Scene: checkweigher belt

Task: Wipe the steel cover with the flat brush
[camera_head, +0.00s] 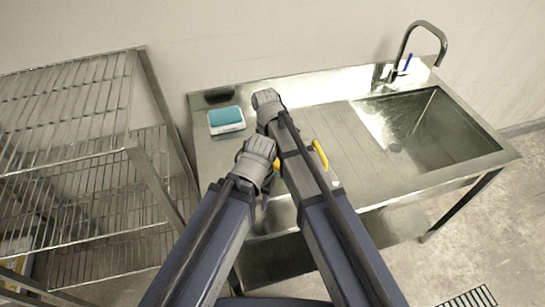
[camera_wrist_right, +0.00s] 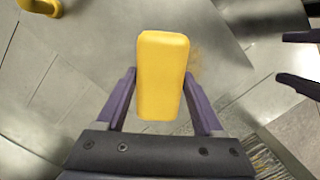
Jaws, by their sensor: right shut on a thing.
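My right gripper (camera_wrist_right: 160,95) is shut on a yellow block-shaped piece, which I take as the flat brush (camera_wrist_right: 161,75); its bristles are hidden. In the head view, a bit of yellow (camera_head: 277,165) shows between my arms; the grippers there are mostly hidden. My left gripper (camera_wrist_right: 298,60) shows at the right edge of the right wrist view, its fingers apart with nothing between them. A steel surface, seemingly the steel cover (camera_wrist_right: 215,55), lies beneath the brush, with a brownish smudge (camera_wrist_right: 194,66) beside it. I cannot tell whether the brush touches it.
The sink (camera_head: 425,125) is right; a wire rack (camera_head: 75,150) stands left.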

